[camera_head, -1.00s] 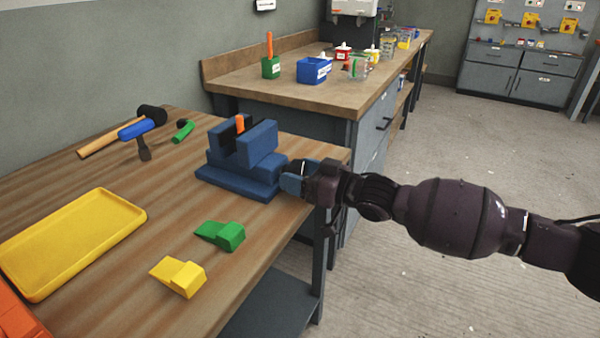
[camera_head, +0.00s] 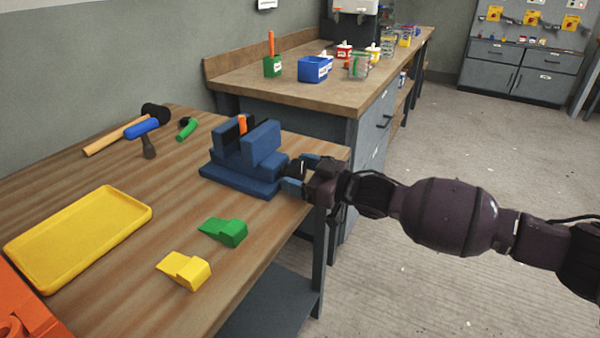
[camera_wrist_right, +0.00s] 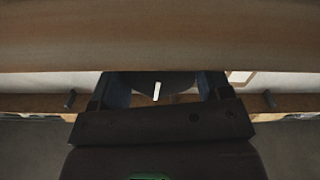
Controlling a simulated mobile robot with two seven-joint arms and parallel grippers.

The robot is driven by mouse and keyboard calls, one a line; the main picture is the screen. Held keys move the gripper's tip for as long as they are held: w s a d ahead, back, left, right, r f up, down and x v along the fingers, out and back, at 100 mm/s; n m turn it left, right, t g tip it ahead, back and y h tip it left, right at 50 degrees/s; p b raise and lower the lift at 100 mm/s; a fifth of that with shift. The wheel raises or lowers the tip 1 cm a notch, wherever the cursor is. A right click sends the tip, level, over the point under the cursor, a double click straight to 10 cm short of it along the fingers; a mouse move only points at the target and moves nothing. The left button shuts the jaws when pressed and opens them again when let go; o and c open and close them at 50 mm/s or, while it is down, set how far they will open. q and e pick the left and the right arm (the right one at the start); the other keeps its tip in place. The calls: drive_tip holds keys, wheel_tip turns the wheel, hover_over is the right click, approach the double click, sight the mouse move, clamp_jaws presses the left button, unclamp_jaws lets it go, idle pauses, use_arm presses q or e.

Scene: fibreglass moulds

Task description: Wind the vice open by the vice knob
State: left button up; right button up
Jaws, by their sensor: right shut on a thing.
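The blue vice (camera_head: 243,180) stands near the right end of the wooden bench, with an orange piece (camera_head: 242,124) between its upright jaws. The dark vice knob (camera_head: 294,169) is on its right side. My right gripper (camera_head: 300,173) reaches in from the right, its blue fingers shut on the knob from either side. In the right wrist view the dark knob (camera_wrist_right: 150,82) with a white mark shows between the fingers (camera_wrist_right: 160,90). The fingers partly hide the knob. My left gripper is not in view.
A green wedge (camera_head: 224,231), a yellow wedge (camera_head: 184,270) and a yellow tray (camera_head: 78,240) lie on the bench (camera_head: 110,305). A hammer (camera_head: 118,135), a blue-handled tool (camera_head: 143,128) and a green-handled tool (camera_head: 187,129) lie at the back. A second bench (camera_head: 300,95) stands behind.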

drive_tip(key=o, duration=0.6)
drive_tip(key=shift+o, duration=0.2)
drive_tip(key=p+v, duration=0.2)
drive_tip(key=v, duration=0.9)
drive_tip(key=shift+a, duration=0.1)
